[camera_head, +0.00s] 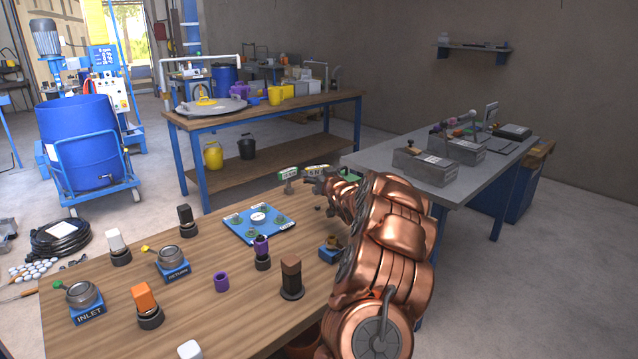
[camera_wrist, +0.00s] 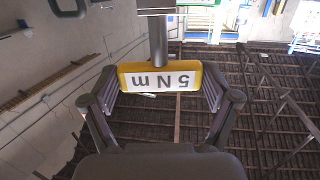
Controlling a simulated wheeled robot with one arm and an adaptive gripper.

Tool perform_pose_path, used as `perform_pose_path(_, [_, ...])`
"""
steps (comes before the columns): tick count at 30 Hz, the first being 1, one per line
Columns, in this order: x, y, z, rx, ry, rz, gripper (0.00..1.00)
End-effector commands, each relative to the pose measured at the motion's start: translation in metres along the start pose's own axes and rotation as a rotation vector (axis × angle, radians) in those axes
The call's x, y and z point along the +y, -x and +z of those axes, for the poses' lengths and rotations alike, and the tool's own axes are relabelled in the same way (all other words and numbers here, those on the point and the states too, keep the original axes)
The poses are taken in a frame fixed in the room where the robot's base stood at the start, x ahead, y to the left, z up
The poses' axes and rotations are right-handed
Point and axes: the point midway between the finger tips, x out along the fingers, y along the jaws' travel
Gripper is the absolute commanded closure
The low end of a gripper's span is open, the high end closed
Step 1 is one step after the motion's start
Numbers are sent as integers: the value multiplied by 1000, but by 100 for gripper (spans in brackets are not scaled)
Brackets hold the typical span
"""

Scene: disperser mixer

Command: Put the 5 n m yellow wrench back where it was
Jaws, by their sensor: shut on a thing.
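The yellow wrench (camera_wrist: 160,77) shows in the wrist view as a yellow block with a white "5 N m" label, upside down in the picture. A grey shaft runs from it to the top of the picture. My gripper (camera_wrist: 160,92) has one finger at each end of the block and is shut on it. In the head view my gripper (camera_head: 318,180) is small and partly hidden behind my copper arm, over the far right end of the wooden table (camera_head: 215,330). A green-and-white labelled piece (camera_head: 288,173) shows just left of it.
A blue plate (camera_head: 258,222) with round fittings lies on the table. INLET (camera_head: 88,300) and RETURN (camera_head: 172,262) blocks, an orange-topped piece (camera_head: 145,298) and a brown-topped piece (camera_head: 291,275) stand nearer. A grey bench (camera_head: 495,165) is at right.

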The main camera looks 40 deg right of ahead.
Motion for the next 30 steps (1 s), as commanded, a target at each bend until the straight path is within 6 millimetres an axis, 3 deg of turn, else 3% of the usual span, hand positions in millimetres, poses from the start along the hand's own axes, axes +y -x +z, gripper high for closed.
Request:
perform_pose_path(10, [2, -3, 31, 2, -2, 2, 62])
perform_pose_path(30, [1, -4, 43, 2, 1, 2, 62])
